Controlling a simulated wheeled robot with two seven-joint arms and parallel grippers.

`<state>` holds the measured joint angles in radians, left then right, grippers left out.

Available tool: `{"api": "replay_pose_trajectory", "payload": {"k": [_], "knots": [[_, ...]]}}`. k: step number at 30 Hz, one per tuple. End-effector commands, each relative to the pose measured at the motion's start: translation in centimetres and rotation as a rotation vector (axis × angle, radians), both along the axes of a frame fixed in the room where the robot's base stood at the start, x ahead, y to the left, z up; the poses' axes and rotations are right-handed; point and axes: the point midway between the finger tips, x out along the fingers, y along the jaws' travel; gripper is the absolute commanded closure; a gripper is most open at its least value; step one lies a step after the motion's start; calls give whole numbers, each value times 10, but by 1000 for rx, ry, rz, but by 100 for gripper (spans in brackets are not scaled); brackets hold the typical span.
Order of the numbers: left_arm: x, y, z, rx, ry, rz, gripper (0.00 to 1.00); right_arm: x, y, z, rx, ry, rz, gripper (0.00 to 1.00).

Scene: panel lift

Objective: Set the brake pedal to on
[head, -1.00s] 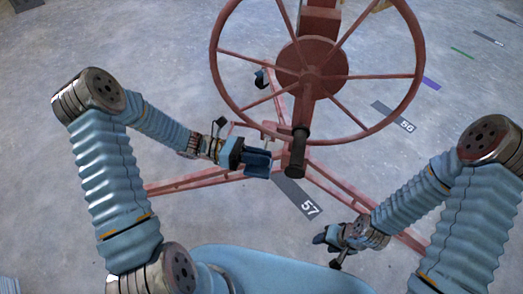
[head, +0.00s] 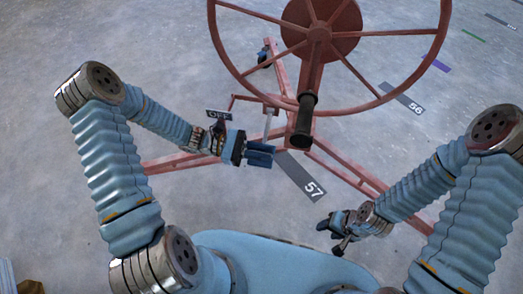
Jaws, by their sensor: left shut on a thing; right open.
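The brake pedal (head: 268,122) shows as a thin grey lever on the red stand, below the big hand wheel. Its lower end is hidden at my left gripper. My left gripper (head: 262,153) has its blue fingers closed at the lever's lower end; the grip itself is hard to see. A dark plate reading "OFF" (head: 218,114) stands just above my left wrist, by the red frame. My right gripper (head: 332,226) is open and empty, low over the floor at the right, apart from the stand.
The red hand wheel (head: 441,48) and its dark-ended handle (head: 304,122) overhang the stand, close to the right of my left gripper. The stand's red legs (head: 344,178) spread over the floor. Floor marks "57" (head: 300,177) and "56" (head: 402,99) lie flat. Open floor surrounds the stand.

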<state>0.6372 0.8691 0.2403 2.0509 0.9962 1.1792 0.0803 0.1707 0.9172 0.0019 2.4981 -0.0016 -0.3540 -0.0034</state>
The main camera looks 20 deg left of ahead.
Motion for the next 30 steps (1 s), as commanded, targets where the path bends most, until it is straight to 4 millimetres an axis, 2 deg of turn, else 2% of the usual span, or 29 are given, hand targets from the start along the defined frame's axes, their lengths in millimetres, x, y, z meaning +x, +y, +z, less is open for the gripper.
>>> {"api": "replay_pose_trajectory", "payload": {"k": [13,14,17,18,26,30], "knots": [[-5,-1,-7,3,15,-7,100,0,0,-2,0,1,0,52],[-5,-1,-7,3,15,-7,82,0,0,-2,0,1,0,52],[-4,-1,-7,3,14,-6,66,0,0,-2,0,1,0,52],[-4,-1,-6,3,13,-6,64,0,0,-2,0,1,0,52],[-2,0,-4,3,8,-3,64,0,0,-1,0,1,0,52],[-2,13,-4,4,6,-1,64,0,0,0,0,0,0,52]]}}
